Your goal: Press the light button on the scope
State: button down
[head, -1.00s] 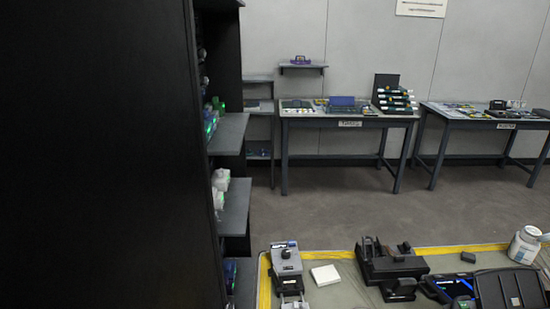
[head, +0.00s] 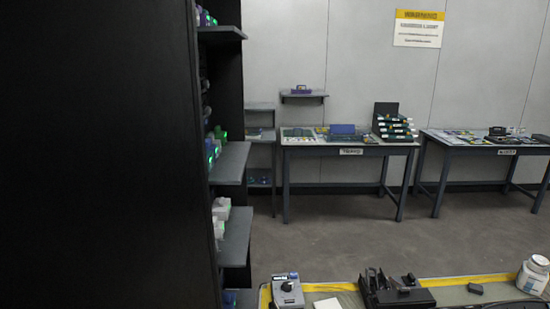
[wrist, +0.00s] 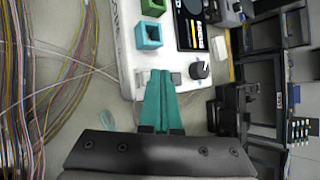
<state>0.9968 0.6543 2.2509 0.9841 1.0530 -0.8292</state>
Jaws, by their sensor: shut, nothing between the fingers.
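In the wrist view, a white instrument panel (wrist: 127,50) fills the top middle; it looks like the scope, though its lettering is cut off. No button is readable as the light button. The head view does not show my gripper.
Coloured fibres (wrist: 40,90) lie left of the instrument in the wrist view. A dark device (wrist: 228,108) stands right of my gripper. In the head view, a grey device (head: 287,291), a black fixture (head: 398,292) and a white jar (head: 533,274) stand on the yellow-edged mat (head: 455,293).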

jog(key=shift+s+r, duration=0.1)
jog(key=shift+r, duration=0.7)
notch_tip(320, 180, up, 6)
jog(key=shift+s, duration=0.2)
